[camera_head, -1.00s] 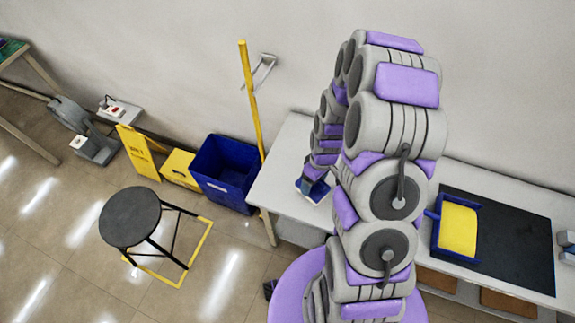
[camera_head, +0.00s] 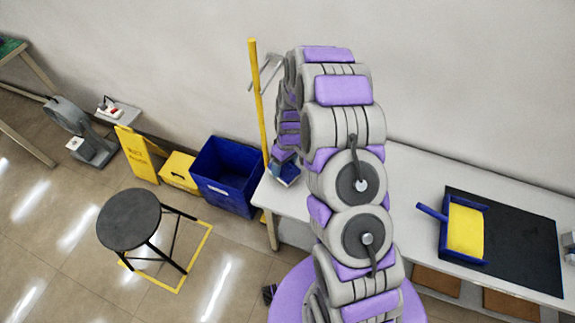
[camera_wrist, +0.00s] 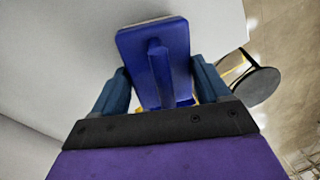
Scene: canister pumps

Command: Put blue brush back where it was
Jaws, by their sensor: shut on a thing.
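The blue brush (camera_wrist: 155,50) fills the middle of the wrist view, its flat back and raised ridge facing the camera. My gripper (camera_wrist: 160,88) is shut on it, with one finger on each side. In the head view the brush (camera_head: 288,176) shows small below my gripper (camera_head: 284,161), over the left end of the white table (camera_head: 420,170). I cannot tell how high above the tabletop it is. A blue dustpan with a yellow inside (camera_head: 465,230) lies on a black mat (camera_head: 520,245) at the table's right.
A yellow pole (camera_head: 258,100) stands against the wall at the table's left end. A blue bin (camera_head: 225,180) and a yellow box (camera_head: 178,170) stand on the floor beyond it. A black stool (camera_head: 128,217) stands at left. The table between my arm and the mat looks clear.

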